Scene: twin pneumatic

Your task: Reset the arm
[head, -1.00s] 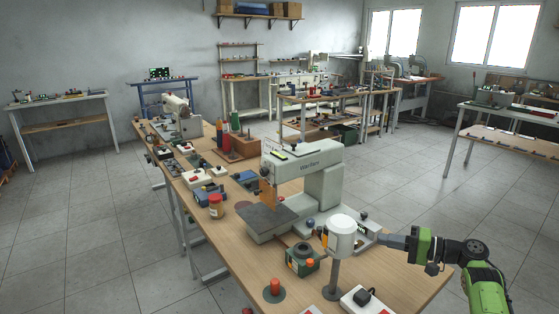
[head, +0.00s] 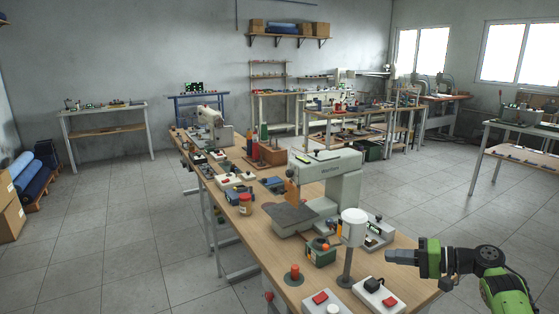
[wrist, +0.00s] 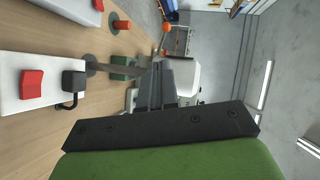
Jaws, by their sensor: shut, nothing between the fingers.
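My gripper (head: 390,256) is at the lower right of the head view, at the end of my green and black arm, beside the right edge of the long wooden workbench (head: 262,262). Its fingers point left and are shut with nothing between them. In the wrist view the shut fingers (wrist: 157,88) are at the centre, sideways in the picture, and hide part of the bench items behind them. A white cylinder on a grey post (head: 353,228) stands on the bench just left of my gripper in the head view, with a visible gap.
A white box with a red button (wrist: 33,84) stands near the bench's front end. A large pale machine (head: 330,185) stands mid-bench. A green block (head: 320,252) and a red-topped knob (head: 294,273) are near the post. The floor right of the bench is clear.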

